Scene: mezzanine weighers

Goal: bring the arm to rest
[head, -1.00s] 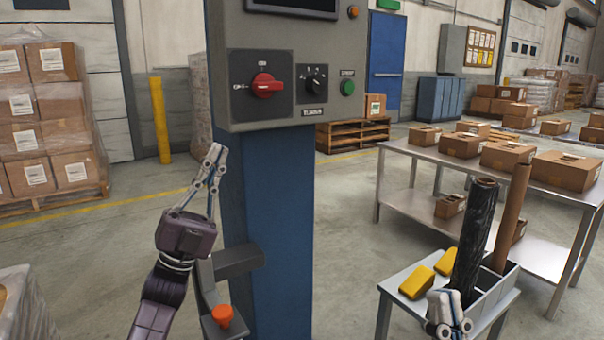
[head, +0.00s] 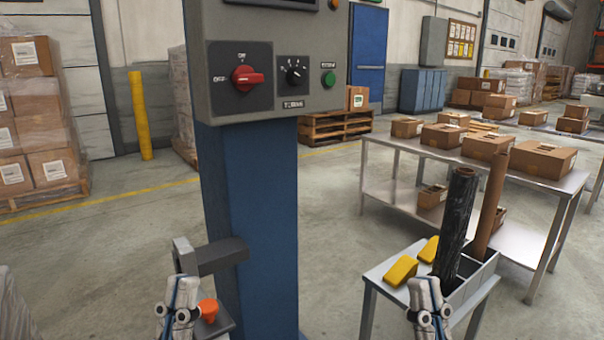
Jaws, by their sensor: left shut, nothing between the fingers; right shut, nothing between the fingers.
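My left gripper (head: 178,308) is low in the head view, shut and empty. It is in front of the blue column (head: 250,220), beside an orange knob (head: 208,310) that it partly overlaps in the picture. I cannot tell whether they touch. My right gripper (head: 428,308) is shut and empty at the bottom right, in front of the small grey stand (head: 385,283). The grey control box (head: 290,108) on the column carries a red rotary switch (head: 246,78), a black selector knob (head: 295,74) and a green button (head: 329,79).
The small stand holds yellow wedge-like pieces (head: 400,270), a black roll (head: 455,225) and a brown tube (head: 490,205). A metal table (head: 410,150) with cartons is behind. A grey bracket (head: 210,256) juts from the column near my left gripper. Open floor (head: 110,260) lies left.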

